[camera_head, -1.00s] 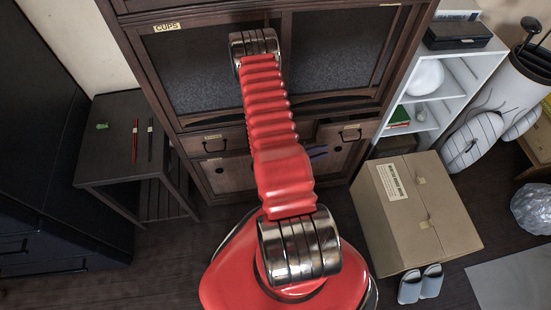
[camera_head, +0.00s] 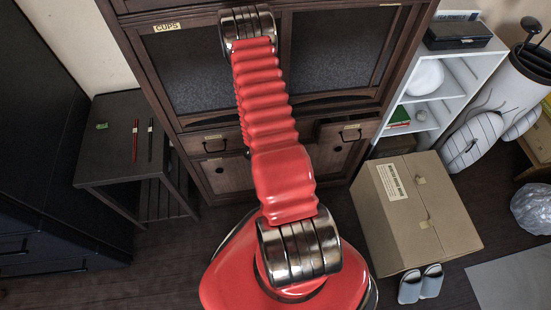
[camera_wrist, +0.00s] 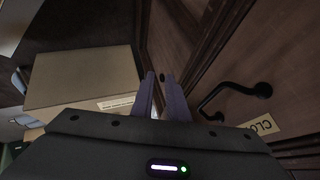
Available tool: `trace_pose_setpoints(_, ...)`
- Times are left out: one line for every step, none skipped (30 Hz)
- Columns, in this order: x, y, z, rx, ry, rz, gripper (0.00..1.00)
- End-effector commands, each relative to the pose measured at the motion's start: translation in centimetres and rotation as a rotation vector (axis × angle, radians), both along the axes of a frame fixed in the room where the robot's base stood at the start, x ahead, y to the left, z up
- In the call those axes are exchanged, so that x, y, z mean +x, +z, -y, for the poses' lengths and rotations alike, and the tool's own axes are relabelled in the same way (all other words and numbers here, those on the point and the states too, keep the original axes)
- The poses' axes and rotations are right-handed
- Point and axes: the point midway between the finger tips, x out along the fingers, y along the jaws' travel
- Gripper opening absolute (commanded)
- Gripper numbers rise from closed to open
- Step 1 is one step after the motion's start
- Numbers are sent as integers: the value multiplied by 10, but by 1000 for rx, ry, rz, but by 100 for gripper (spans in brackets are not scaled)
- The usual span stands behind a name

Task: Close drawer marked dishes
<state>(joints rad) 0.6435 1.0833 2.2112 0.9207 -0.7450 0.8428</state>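A dark wooden cabinet (camera_head: 290,105) stands ahead. Below its dark upper panels are two small drawers. The left drawer (camera_head: 214,146) looks flush. The right drawer (camera_head: 347,131) sticks out, with its dark inside partly visible. Both have black handles and labels too small to read, so I cannot tell which is marked dishes. My gripper is hidden behind my red arm in the head view. In the wrist view my gripper (camera_wrist: 158,76) has two purple fingers slightly apart, with nothing held between them. A brown front there has a black handle (camera_wrist: 235,90) and a partly cut-off label reading "CLO" (camera_wrist: 264,126).
A cardboard box (camera_head: 425,220) stands on the floor at right, with slippers (camera_head: 420,284) before it. A white shelf (camera_head: 450,75) is beside the cabinet. A dark side table (camera_head: 122,160) stands at left. A "CUPS" label (camera_head: 167,28) is on the cabinet's upper left.

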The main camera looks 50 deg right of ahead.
Motion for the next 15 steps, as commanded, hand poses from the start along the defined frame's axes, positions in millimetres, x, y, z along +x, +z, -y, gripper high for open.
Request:
trace_pose_setpoints(5,1,-4,24,25,-3,14)
trace_pose_setpoints(8,0,-7,41,40,-6,14)
trace_pose_setpoints(11,0,-11,63,62,-11,14)
trace_pose_setpoints(14,0,-14,78,78,-12,14)
trace_pose_setpoints(16,0,-17,94,95,-16,14)
trace_pose_setpoints(19,0,-21,114,116,-20,14)
trace_pose_setpoints(22,0,-25,131,132,-23,14)
trace_pose_setpoints(25,1,-28,144,151,-25,14)
trace_pose_setpoints(28,3,-31,162,172,-28,14)
trace_pose_setpoints(31,3,-34,174,187,-29,14)
trace_pose_setpoints(33,4,-37,186,201,-32,14)
trace_pose_setpoints(35,5,-40,200,218,-34,14)
trace_pose_setpoints(37,5,-42,209,230,-36,14)
trace_pose_setpoints(38,6,-44,216,241,-38,14)
trace_pose_setpoints(40,6,-46,226,252,-39,14)
